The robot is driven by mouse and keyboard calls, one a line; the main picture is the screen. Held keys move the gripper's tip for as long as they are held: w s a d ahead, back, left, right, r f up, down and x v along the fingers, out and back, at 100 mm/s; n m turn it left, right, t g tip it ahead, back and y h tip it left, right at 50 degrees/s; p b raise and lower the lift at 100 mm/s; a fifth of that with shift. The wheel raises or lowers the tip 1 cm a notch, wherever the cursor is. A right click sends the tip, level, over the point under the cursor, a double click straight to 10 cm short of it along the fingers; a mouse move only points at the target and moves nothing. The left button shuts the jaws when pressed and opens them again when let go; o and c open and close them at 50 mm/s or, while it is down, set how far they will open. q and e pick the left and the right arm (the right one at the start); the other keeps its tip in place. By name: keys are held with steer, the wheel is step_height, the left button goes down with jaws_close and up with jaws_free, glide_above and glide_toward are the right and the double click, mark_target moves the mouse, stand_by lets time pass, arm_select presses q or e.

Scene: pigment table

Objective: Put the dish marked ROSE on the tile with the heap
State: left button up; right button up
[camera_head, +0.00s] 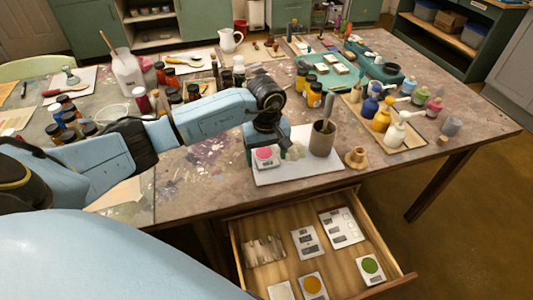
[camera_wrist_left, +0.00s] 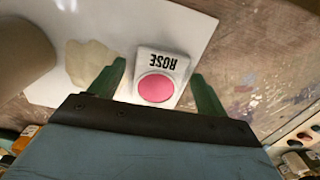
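The dish marked ROSE (camera_wrist_left: 162,78) is a small white square with a round pink pigment patch. It also shows in the head view (camera_head: 265,157), at the left edge of the white tile (camera_head: 300,175). It appears to rest on the tile. A pale heap (camera_head: 297,151) lies on the tile just right of the dish; the heap also shows in the wrist view (camera_wrist_left: 90,62). My left gripper (camera_wrist_left: 160,72) is open above the dish, with green fingers on either side of it and gaps visible between. My right gripper is out of view.
A brown cup (camera_head: 322,140) with a tool in it stands on the tile, right of the heap. An open drawer (camera_head: 345,268) below holds several dishes, including ochre and green ones. A small tan pot (camera_head: 357,158) stands right of the tile. Bottles (camera_head: 380,118) stand beyond.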

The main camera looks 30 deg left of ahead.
mark_target(266, 158)
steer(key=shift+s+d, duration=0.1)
arm_select(q)
steer(key=shift+r, duration=0.15)
step_height(266, 158, up, 3)
steer(key=shift+r+p, duration=0.2)
steer(key=shift+p, duration=0.25)
step_height(266, 158, up, 9)
steer(key=shift+f+p, duration=0.2)
steer(key=shift+p, duration=0.25)
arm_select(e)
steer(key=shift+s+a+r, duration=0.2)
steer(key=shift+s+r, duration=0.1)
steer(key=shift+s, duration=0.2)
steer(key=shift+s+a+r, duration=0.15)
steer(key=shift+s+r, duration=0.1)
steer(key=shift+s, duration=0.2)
